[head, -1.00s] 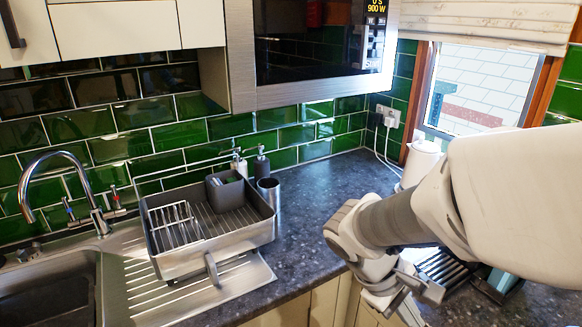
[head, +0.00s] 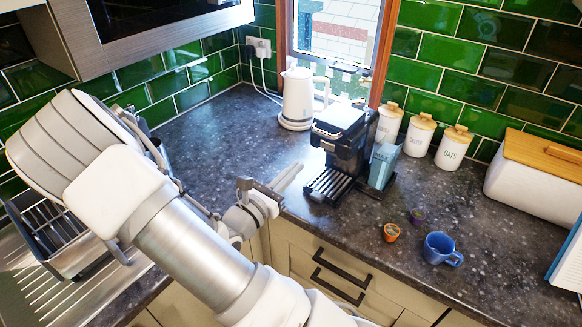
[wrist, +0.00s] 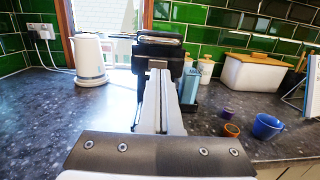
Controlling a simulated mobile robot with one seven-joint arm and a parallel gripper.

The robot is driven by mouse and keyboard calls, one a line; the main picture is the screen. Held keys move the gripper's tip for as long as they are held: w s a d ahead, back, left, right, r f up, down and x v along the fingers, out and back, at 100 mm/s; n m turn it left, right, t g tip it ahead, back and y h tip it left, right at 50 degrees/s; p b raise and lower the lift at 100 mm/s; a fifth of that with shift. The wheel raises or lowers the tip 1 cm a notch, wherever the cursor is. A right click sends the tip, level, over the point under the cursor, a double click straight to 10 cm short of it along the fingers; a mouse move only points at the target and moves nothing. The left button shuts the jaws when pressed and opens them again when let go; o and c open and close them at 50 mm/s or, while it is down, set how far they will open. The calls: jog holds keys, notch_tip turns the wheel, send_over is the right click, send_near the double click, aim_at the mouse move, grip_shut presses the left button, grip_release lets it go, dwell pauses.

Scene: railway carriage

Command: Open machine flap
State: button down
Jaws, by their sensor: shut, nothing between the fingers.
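The black and silver coffee machine (head: 341,138) stands on the dark counter, below the window, with a slatted drip tray (head: 332,186) at its front. Its top looks closed. In the wrist view the machine (wrist: 161,52) stands straight ahead, partly hidden behind my fingers. My gripper (head: 287,176) is shut and empty, in front of and to the left of the machine, apart from it. In the wrist view its fingers (wrist: 158,95) point toward the machine.
A white kettle (head: 297,100) stands left of the machine. A blue carton (head: 383,164) stands close at its right. Canisters (head: 421,134) and a bread bin (head: 535,178) line the back. A blue mug (head: 441,248), an orange pod (head: 391,232) and a purple pod (head: 417,216) sit at the front right.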

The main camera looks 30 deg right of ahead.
jog(key=x, duration=0.3)
jog(key=r+x, duration=0.1)
jog(key=x, duration=0.3)
jog(key=r+x, duration=0.1)
jog(key=x, duration=0.2)
jog(key=shift+w+r, duration=0.1)
notch_tip(320, 180, up, 6)
jog(key=p, duration=0.5)
send_over(322, 135)
jog(key=shift+w+d, duration=0.1)
jog(key=shift+d, duration=0.05)
dwell(0.5)
dwell(0.5)
jog(key=p+v, duration=0.1)
jog(key=v, duration=0.9)
jog(key=shift+f, duration=0.2)
dwell(0.5)
